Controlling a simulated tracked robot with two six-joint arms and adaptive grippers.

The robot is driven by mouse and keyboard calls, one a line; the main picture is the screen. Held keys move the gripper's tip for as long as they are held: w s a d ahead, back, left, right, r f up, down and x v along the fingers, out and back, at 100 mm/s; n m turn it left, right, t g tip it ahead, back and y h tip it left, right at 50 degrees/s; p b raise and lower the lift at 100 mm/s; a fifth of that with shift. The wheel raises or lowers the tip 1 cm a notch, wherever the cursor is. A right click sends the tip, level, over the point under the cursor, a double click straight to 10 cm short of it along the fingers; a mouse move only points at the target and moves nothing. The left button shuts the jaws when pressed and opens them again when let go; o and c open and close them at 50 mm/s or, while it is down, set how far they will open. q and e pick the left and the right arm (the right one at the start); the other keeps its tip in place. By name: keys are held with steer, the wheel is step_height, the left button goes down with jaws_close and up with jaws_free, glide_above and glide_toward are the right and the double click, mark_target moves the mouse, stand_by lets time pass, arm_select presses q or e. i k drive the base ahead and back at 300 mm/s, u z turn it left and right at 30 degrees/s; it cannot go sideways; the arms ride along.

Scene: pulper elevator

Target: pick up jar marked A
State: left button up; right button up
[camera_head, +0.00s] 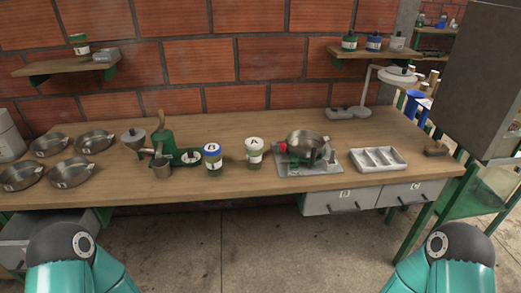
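A jar with a white lid (254,152) stands upright near the front middle of the wooden workbench (225,182). Its marking is small but looks like an A. A similar jar with a blue lid (212,159) stands just to its left, apart from it, with a label that looks like a B. Neither of my grippers is in view. Only teal and dark parts of my two arms show at the bottom left and bottom right, well short of the bench.
A scale-like device with a metal bowl (305,147) stands right of the white-lidded jar. Further right is a divided grey tray (378,160). A green grinder (162,140) and several metal pans (72,172) stand left. Shelves with jars hang on the brick wall.

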mark_target(253, 157)
steer(key=i, duration=0.7)
steer(key=k, duration=1.2)
steer(key=u, duration=0.7)
steer(key=i, duration=1.2)
